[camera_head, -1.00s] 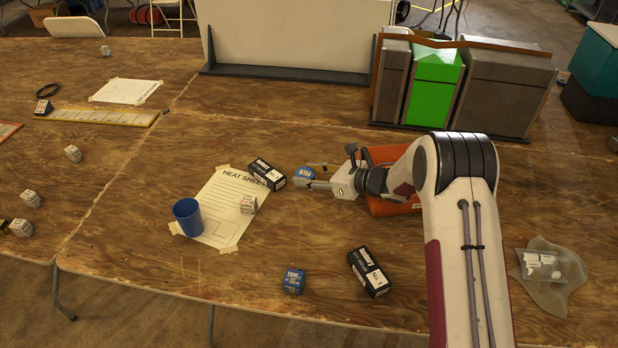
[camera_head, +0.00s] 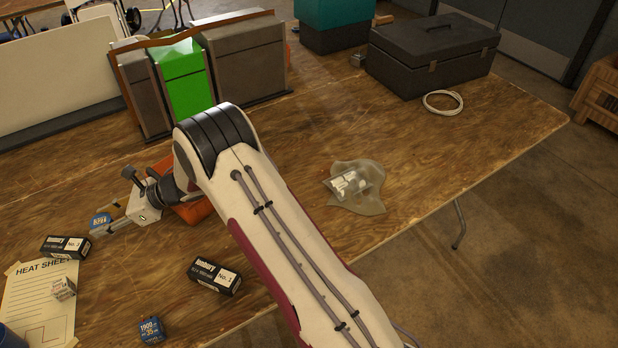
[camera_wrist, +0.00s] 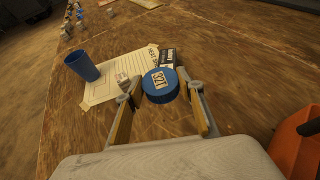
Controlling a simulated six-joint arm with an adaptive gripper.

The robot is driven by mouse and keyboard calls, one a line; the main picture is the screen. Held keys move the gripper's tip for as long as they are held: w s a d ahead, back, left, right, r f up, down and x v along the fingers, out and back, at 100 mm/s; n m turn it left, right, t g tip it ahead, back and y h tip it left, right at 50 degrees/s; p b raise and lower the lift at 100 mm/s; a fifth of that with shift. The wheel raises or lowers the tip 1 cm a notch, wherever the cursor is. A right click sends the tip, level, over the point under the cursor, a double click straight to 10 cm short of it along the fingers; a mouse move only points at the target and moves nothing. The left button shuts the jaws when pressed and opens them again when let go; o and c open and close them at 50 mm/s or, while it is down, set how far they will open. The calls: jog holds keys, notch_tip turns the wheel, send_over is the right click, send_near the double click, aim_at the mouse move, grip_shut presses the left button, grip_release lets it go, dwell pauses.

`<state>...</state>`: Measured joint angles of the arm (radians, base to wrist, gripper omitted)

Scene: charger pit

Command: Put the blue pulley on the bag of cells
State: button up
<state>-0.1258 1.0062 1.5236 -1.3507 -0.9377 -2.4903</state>
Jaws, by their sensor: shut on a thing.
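The blue pulley (camera_head: 100,220) is a short disc with a pale label on top; the label also shows in the wrist view, where the pulley (camera_wrist: 160,87) sits between the fingers. My gripper (camera_head: 104,222) is shut on it, with one finger on each side, low over the table at the left of the head view; the gripper also shows in the wrist view (camera_wrist: 161,80). I cannot tell whether the pulley touches the table. The bag of cells (camera_head: 369,201) is a clear, crumpled bag with white cells inside, flat on the table right of my arm, well apart from the gripper.
An orange bin (camera_head: 192,211) stands close behind my gripper. A dark toolbox (camera_head: 430,55) and a white cable coil (camera_head: 442,103) lie beyond the bag. Table around the bag is clear.

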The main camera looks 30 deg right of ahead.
jog(key=r, duration=0.7)
jog(key=shift+w+d, duration=0.1)
jog(key=shift+d, duration=0.2)
jog(key=w+d+m+t+h, duration=0.1)
jog(key=w+d+m+t, duration=0.15)
jog(key=d, duration=1.25)
jog(key=m+t+h, duration=0.6)
jog(key=m+h, duration=0.3)
send_over(351, 182)
jog(key=shift+n+g, duration=0.25)
jog(key=shift+f, duration=2.55)
jog(key=shift+f, duration=0.1)
jog(key=shift+f, duration=3.05)
